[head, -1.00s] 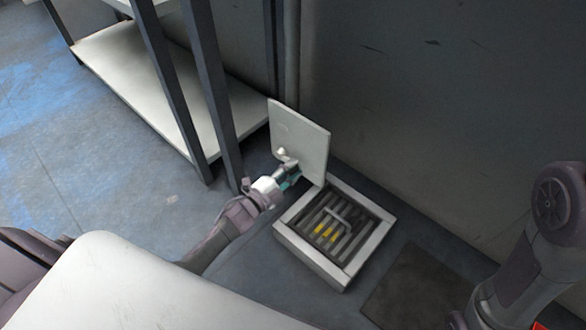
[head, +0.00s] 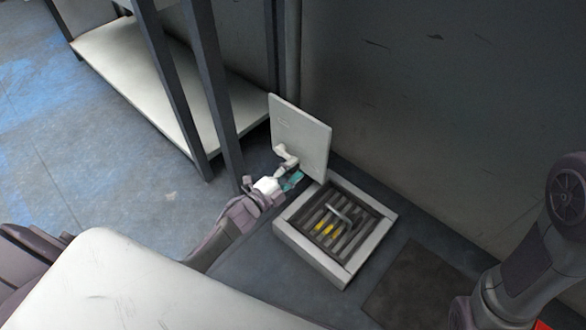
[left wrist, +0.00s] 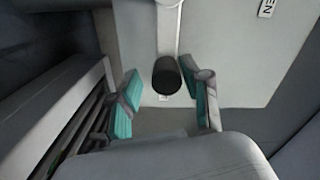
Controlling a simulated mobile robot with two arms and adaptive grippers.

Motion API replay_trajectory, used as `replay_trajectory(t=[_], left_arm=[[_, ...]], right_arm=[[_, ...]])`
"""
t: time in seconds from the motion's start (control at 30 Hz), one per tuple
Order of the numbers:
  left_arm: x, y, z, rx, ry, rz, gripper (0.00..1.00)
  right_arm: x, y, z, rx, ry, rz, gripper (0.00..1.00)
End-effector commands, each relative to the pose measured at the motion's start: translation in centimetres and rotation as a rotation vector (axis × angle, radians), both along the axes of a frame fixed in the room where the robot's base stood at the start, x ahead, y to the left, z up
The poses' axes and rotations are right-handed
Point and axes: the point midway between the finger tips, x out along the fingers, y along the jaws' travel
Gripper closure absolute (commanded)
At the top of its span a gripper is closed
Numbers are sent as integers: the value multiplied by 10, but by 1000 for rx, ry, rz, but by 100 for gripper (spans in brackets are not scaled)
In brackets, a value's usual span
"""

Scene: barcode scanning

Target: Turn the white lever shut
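The white lever (head: 287,158) is mounted on the upright white panel (head: 312,132). In the left wrist view the lever's pale arm (left wrist: 167,30) comes down from the top edge to a dark round end (left wrist: 166,76). My left gripper (head: 289,180) is just below the lever, close to the panel. In the left wrist view my left gripper (left wrist: 163,105) is open, with its teal-padded fingers apart on either side of the dark end. No contact shows. My right gripper is out of view.
A pale-framed floor box (head: 312,258) with a grate, yellow marks and a grey handle (head: 341,212) lies right of my left gripper. A shelf rack (head: 130,75) stands at the left, a wall (head: 440,120) behind. A partly readable label (left wrist: 267,8) is on the panel.

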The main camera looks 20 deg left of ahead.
Motion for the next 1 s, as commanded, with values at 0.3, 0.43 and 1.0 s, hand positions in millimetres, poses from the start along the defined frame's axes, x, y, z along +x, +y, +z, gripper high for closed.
replay_trajectory(t=[0.3, 0.43, 1.0], left_arm=[[0, 2, 3, 1, -8, 1, 48], [-11, 6, 3, 2, -7, 2, 48], [-106, 39, 3, 0, -5, 0, 48]], right_arm=[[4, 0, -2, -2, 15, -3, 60], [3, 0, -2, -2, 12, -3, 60], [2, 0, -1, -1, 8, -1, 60]])
